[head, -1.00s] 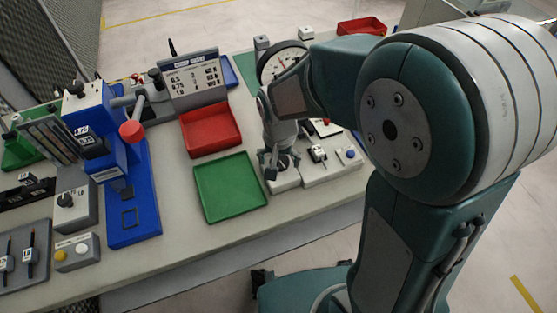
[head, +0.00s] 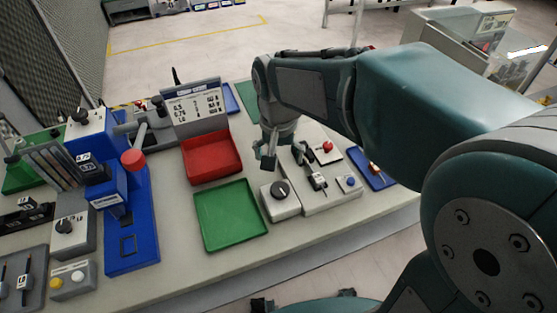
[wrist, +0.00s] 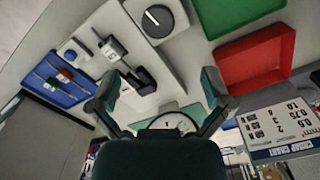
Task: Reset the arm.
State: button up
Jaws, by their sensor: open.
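My gripper (head: 284,158) hangs pointing down over the work table, at the back edge of the white control panels. Its fingers are spread apart with nothing between them. In the wrist view my gripper (wrist: 160,95) also shows open, one finger at each side. My arm reaches in from the right of the head view, its forearm bent across the back of the table.
A green tray (head: 230,228) and a red tray (head: 212,139) lie left of my gripper. A black-knob box (head: 280,214) and a switch panel (head: 328,203) stand in front. A round gauge (wrist: 167,124) shows below in the wrist view. A blue fixture (head: 132,251) is further left.

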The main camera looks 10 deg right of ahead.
dwell(0.3)
jog(key=s+d+r+n+t, duration=0.1)
jog(key=s+d+r+t, duration=0.1)
jog(key=s+d, duration=0.3)
jog(key=s+d+r+n+t, duration=0.1)
jog(key=s+d+r+t, duration=0.2)
jog(key=s+d, duration=0.3)
jog(key=shift+s+r+n+t, duration=0.3)
jog(key=shift+s, duration=0.55)
dwell(2.0)
